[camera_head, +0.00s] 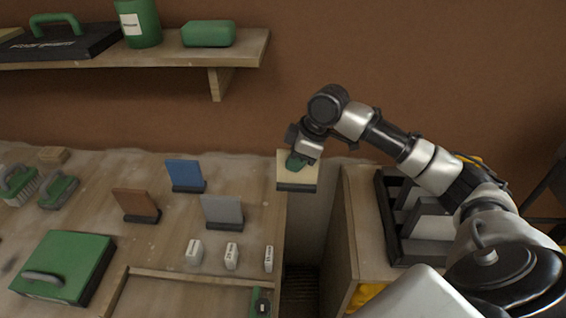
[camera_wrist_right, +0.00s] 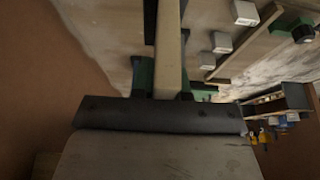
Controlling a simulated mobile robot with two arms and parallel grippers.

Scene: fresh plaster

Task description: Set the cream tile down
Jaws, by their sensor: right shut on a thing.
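My right gripper (camera_head: 298,162) is shut on the cream tile (camera_head: 284,168), which has a dark strip along its lower edge. In the head view the tile is upright, in front of the workbench's (camera_head: 95,170) back right corner and the gap beside it. I cannot tell how high it is above the bench. The right wrist view shows the cream tile (camera_wrist_right: 168,50) edge-on between the fingers. My left gripper is not in view.
Blue (camera_head: 184,175), brown (camera_head: 135,204) and grey (camera_head: 222,210) tiles stand in dark bases on the bench. Three small white blocks (camera_head: 231,255) stand in front. A cabinet with a dark rack (camera_head: 392,215) is right of the gap. A wall shelf (camera_head: 130,57) hangs at the upper left.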

